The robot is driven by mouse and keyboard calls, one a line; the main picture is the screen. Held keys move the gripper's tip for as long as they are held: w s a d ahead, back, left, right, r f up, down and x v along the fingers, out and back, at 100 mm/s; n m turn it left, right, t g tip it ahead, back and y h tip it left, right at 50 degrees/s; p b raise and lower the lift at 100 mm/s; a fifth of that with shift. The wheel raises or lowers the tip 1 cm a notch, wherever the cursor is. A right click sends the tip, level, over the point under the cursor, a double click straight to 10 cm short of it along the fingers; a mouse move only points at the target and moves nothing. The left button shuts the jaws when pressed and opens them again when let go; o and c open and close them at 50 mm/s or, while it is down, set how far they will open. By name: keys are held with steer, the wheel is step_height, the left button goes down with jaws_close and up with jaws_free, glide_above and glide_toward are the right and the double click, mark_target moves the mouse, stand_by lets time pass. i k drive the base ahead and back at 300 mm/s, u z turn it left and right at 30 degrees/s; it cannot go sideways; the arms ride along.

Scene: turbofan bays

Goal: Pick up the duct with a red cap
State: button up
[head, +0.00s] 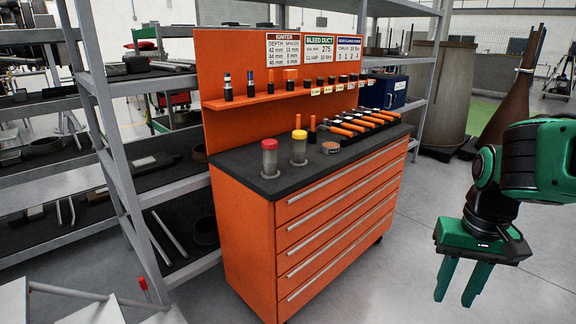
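The duct with a red cap (269,158) stands upright near the left front corner of the black top of the orange tool cabinet (245,180). It is a grey cylinder with a flanged base and a red cap. A similar grey duct with a yellow cap (299,149) stands just to its right, apart from it. My gripper (460,288) is at the right of the view, well away from the cabinet, over the floor. Its two green fingers point down, apart, with nothing visible between them.
A small round tin (331,147) and several orange-handled tools lie farther right on the cabinet top. An orange back panel (240,75) with a small shelf rises behind. Grey shelving (110,130) stands at left and behind. Open floor (405,230) lies between cabinet and gripper.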

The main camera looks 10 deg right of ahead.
mark_target(269, 146)
steer(key=k, duration=0.5)
steer(key=u, duration=0.15)
steer(key=i, duration=0.95)
steer(key=z, duration=0.05)
steer(key=k, duration=0.65)
steer(key=z, duration=0.45)
steer(key=i, duration=1.25)
steer(key=u, duration=0.25)
